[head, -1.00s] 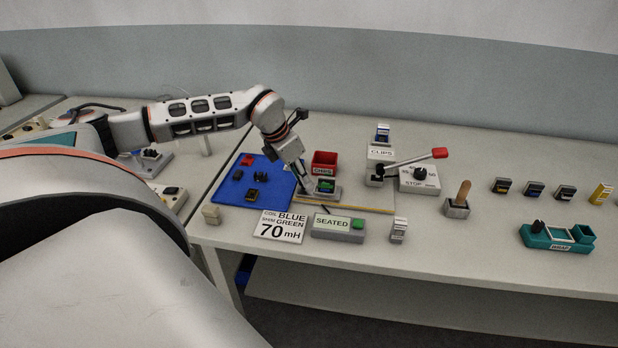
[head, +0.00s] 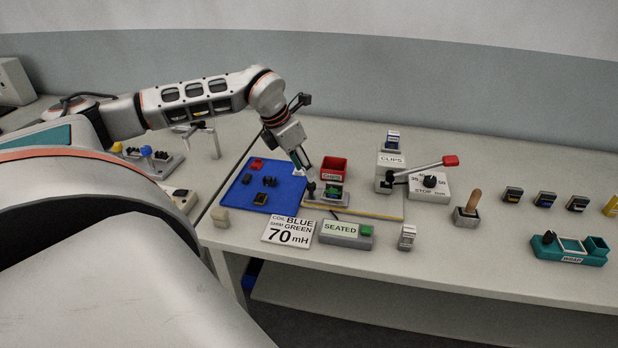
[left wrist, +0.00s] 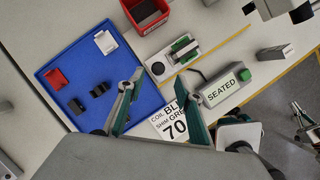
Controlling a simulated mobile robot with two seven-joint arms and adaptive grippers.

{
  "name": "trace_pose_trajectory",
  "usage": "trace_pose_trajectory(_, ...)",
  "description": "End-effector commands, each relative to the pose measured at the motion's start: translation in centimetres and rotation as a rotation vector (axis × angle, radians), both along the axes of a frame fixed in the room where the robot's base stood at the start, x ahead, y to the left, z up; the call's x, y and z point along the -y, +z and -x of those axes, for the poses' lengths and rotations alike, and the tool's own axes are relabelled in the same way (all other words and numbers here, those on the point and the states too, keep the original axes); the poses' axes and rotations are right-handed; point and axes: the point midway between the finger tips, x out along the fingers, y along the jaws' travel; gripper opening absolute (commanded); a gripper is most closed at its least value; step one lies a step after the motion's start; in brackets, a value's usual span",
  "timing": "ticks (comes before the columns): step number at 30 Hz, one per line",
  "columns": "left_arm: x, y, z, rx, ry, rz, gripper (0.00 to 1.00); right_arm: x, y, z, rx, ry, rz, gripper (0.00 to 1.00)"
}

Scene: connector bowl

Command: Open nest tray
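The nest tray (head: 318,203) is a small light-grey plate with a dark round knob (head: 311,188) at its left end and a green-and-dark part (head: 334,192) on it. In the left wrist view, the nest tray (left wrist: 188,60) lies just beyond my fingers, with its knob (left wrist: 157,68) near the gap between the fingertips. My left gripper (head: 304,166) points down just above the knob. In the left wrist view, its two fingers (left wrist: 158,80) stand apart with nothing between them. I cannot tell whether a finger touches the knob.
A red bin (head: 333,169) stands right behind the nest tray. A blue tray (head: 236,190) with several loose parts lies left. A SEATED box (head: 340,234) and number card (head: 286,229) are in front. A red-tipped lever (head: 425,166) is at right.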

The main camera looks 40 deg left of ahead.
Motion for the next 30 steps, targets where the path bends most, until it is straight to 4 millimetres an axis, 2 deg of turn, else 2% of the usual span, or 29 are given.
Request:
trace_pose_trajectory(3,-0.3,2.3,0.9,0.002,0.002,-0.001,0.35,0.0,0.0,0.0,0.001,0.000,-0.001,0.00)
trace_pose_trajectory(10,-0.4,4.8,1.9,-0.001,0.000,0.000,0.35,0.0,0.1,-0.1,0.002,0.000,-0.001,0.00)
trace_pose_trajectory(15,-0.5,5.3,2.2,-0.001,0.000,0.000,0.35,0.0,0.1,-0.1,0.002,0.000,-0.001,0.00)
trace_pose_trajectory(30,-0.5,5.3,2.2,-0.001,0.000,0.001,0.35,-0.1,0.1,-0.1,0.002,-0.001,-0.003,0.00)
